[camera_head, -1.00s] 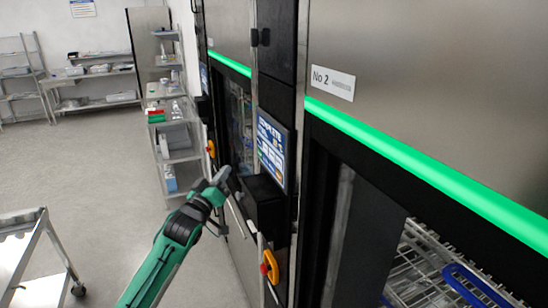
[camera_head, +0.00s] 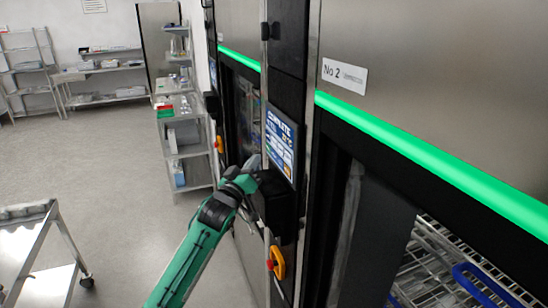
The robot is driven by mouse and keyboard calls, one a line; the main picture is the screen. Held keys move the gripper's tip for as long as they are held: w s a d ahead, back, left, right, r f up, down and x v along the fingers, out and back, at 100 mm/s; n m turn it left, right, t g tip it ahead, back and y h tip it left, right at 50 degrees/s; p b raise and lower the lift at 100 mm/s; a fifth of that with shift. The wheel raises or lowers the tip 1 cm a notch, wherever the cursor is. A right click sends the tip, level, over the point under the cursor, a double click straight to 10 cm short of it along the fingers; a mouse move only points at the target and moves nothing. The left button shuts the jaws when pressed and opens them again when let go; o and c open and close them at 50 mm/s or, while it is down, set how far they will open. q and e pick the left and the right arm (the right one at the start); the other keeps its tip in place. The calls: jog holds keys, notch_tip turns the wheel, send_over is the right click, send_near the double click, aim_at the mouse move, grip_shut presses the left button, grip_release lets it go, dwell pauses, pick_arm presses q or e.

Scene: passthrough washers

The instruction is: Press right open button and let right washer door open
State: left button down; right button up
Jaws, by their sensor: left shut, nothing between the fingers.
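The right washer, labelled No 2 (camera_head: 344,75), fills the right side of the head view with a lit green strip (camera_head: 420,150). A control screen (camera_head: 281,143) reading "COMPLETE" is on the dark column left of it. The open button itself is too small to make out. My left gripper (camera_head: 252,166) is shut and empty, just left of the screen's lower part. I cannot tell whether it touches the column. A wire rack (camera_head: 425,262) with a blue handle shows inside the No 2 washer; whether glass covers it is unclear. My right gripper is not in view.
A black box (camera_head: 275,203) juts out below the screen, with a yellow-and-red switch (camera_head: 276,262) under it. Another washer stands farther back. A metal cart (camera_head: 35,255) is at the lower left. Shelves (camera_head: 180,130) stand behind. The floor between is clear.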

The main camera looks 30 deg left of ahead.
aim_at(272, 148)
pick_arm(q)
jog(key=shift+w+d, duration=0.85)
jog(key=shift+w, duration=0.1)
dwell(1.0)
dwell(0.5)
jog(key=shift+w+d, duration=0.3)
jog(key=shift+w, duration=0.05)
